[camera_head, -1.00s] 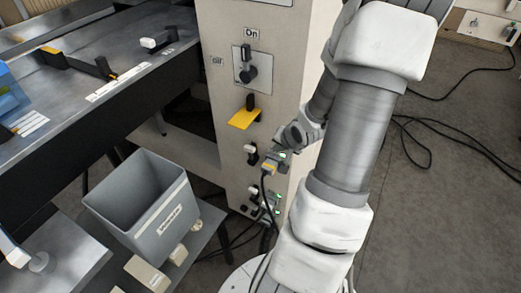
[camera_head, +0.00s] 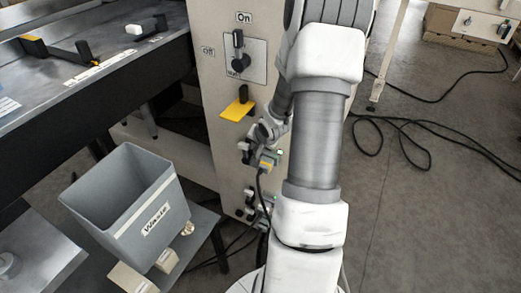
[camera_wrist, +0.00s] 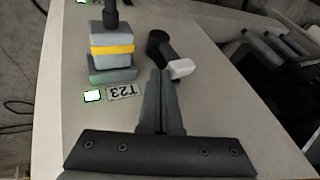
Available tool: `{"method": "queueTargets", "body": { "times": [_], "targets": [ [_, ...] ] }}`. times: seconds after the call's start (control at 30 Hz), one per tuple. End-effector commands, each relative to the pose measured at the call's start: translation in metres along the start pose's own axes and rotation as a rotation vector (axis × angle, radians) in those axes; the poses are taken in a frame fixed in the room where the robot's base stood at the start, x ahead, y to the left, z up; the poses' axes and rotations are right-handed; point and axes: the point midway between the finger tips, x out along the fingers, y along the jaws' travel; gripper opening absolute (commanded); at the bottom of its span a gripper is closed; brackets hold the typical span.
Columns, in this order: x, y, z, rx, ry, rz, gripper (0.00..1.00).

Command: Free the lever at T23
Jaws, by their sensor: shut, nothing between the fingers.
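The T23 label (camera_wrist: 125,92) is on the pale cabinet panel, upside down in the wrist view, beside a lit green indicator (camera_wrist: 92,96). Near it is a grey plug with a yellow band (camera_wrist: 112,51); its black cable hangs down in the head view, where the plug (camera_head: 268,160) also shows. Beside the plug is a black lever with a white tip (camera_wrist: 160,46); the lever's white part (camera_head: 245,146) is small in the head view. My gripper (camera_wrist: 160,73) is shut and empty. Its fingertips appear close to the lever's white tip; whether they touch, I cannot tell.
Above, the cabinet (camera_head: 216,90) carries a rotary switch (camera_head: 240,62) marked On and Off and a yellow plate (camera_head: 238,109) sticking out. A grey waste bin (camera_head: 140,215) stands at lower left. Black cables (camera_head: 440,135) lie on the floor at right, which is otherwise open.

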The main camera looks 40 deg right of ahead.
Motion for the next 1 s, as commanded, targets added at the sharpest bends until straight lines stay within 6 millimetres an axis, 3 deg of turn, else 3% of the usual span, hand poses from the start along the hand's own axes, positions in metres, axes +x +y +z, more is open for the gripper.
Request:
{"method": "queueTargets", "body": {
  "times": [0.33,0.63,1.0],
  "targets": [
    [0.0,-0.002,0.0,0.0,0.0,0.0,0.0],
    [0.004,-0.026,-0.003,-0.002,-0.001,-0.001,0.0],
    [0.006,-0.027,-0.002,-0.001,0.0,-0.001,0.0]
  ]
}}
